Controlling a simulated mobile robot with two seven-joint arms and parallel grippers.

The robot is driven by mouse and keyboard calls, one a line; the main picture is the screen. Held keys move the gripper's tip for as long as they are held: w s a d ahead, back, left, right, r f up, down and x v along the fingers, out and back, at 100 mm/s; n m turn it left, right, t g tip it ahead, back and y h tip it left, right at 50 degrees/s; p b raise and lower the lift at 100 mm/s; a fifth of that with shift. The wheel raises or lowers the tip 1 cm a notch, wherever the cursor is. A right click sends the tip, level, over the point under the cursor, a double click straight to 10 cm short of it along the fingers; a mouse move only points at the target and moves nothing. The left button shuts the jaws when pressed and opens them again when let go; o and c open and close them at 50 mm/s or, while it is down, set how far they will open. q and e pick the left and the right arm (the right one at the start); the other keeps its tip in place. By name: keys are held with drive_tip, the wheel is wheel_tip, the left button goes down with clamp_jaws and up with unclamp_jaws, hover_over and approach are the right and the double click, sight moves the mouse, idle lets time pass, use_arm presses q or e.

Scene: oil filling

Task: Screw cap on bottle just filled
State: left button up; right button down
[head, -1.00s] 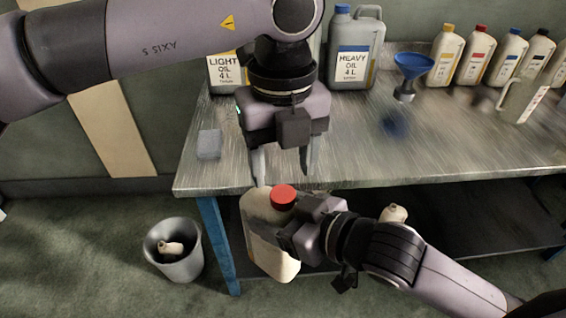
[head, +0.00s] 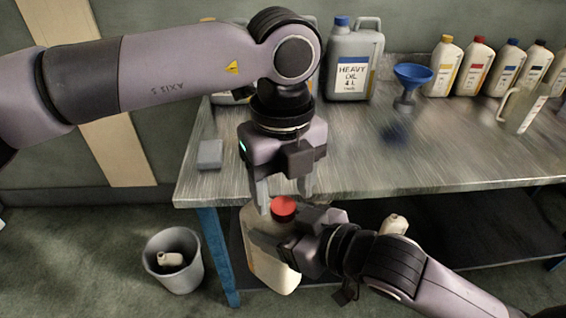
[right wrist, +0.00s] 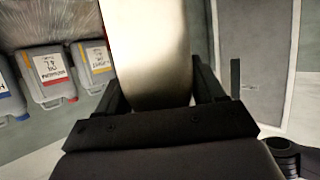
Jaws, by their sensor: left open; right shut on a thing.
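A cream bottle (head: 268,266) with a red cap (head: 284,208) on its top is in front of the workbench's front edge in the head view. My right gripper (head: 290,250) is shut on the bottle's body from the right. In the right wrist view the bottle (right wrist: 148,55) stands between the two fingers. My left gripper (head: 282,196) is open and points down, with its fingertips on either side of the red cap. I cannot tell whether the fingers touch the cap. Whether the cap is seated on the neck is too small to tell.
On the workbench (head: 450,150) stand a heavy oil can (head: 352,65), a blue funnel (head: 411,78), a clear jug (head: 522,105), several small bottles and a grey block (head: 210,154). A bin (head: 172,258) stands on the floor at left. The bench's front middle is clear.

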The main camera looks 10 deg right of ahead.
use_arm(q)
drive_tip(key=shift+f, duration=1.2)
drive_tip(key=c, duration=1.1)
drive_tip(key=o, duration=1.2)
drive_tip(key=shift+r, duration=2.3)
